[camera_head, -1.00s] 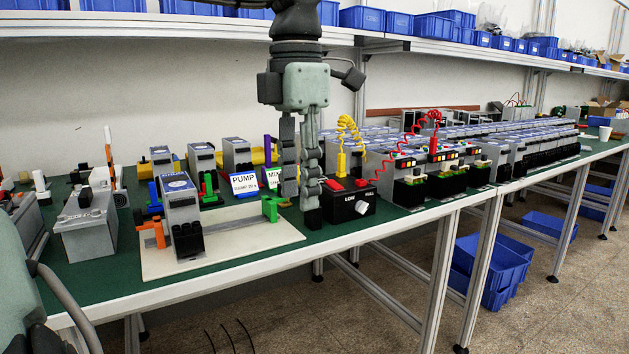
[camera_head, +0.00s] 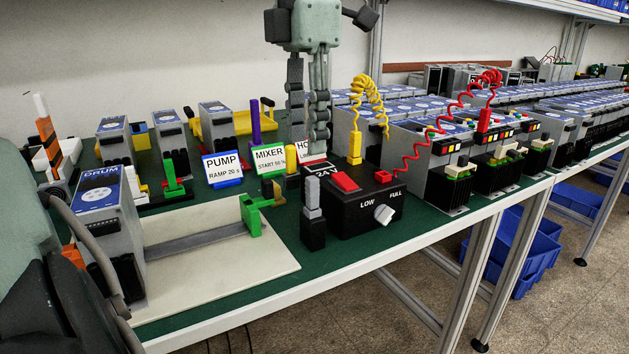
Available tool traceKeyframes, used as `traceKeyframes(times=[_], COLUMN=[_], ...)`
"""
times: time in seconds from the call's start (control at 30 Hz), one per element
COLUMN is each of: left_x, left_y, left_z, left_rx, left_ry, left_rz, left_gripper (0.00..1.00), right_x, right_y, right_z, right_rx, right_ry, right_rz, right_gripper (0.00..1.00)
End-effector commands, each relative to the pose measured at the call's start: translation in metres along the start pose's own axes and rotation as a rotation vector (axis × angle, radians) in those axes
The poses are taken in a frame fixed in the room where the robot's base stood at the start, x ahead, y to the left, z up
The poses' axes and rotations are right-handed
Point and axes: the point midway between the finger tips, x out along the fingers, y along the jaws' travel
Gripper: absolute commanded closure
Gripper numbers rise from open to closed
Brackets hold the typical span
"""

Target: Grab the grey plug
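The grey plug (camera_head: 312,194) stands upright in a small black block (camera_head: 313,232) on the green table, just left of a black box with a knob. My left gripper (camera_head: 308,150) hangs from above with its fingers pointing down. Its fingertips show above and behind the plug in the picture, apart from it. A narrow gap shows between the fingers and nothing is held there. The plug is in full view. My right gripper is not in view.
The black box (camera_head: 345,213) with a red switch and LOW/FULL knob stands close on the right. A green clamp (camera_head: 256,217) on a white board (camera_head: 220,280) is on the left. Signs (camera_head: 270,160) stand behind. The table's front edge is near.

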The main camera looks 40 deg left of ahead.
Motion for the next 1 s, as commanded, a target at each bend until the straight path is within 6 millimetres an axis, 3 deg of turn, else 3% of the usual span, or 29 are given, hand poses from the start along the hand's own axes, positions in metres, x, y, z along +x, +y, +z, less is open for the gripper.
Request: traceKeyframes(times=[0.3, 0.6, 0.9, 1.0], left_x=[0.032, 0.073, 0.078, 0.078], left_y=[-0.002, -0.005, -0.005, -0.005], left_z=[0.001, 0.005, 0.005, 0.006], left_rx=[0.001, 0.000, 0.000, 0.000], left_ry=[0.004, 0.003, 0.000, 0.000], left_rz=[-0.001, -0.002, -0.001, -0.001], left_gripper=[0.62, 0.62, 0.62, 0.74], right_x=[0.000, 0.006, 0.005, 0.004], right_y=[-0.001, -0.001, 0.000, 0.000], right_z=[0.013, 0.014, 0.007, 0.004], right_rx=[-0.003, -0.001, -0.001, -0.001], right_ry=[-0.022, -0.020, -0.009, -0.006], right_rz=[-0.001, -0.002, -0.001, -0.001], right_gripper=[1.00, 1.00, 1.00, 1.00])
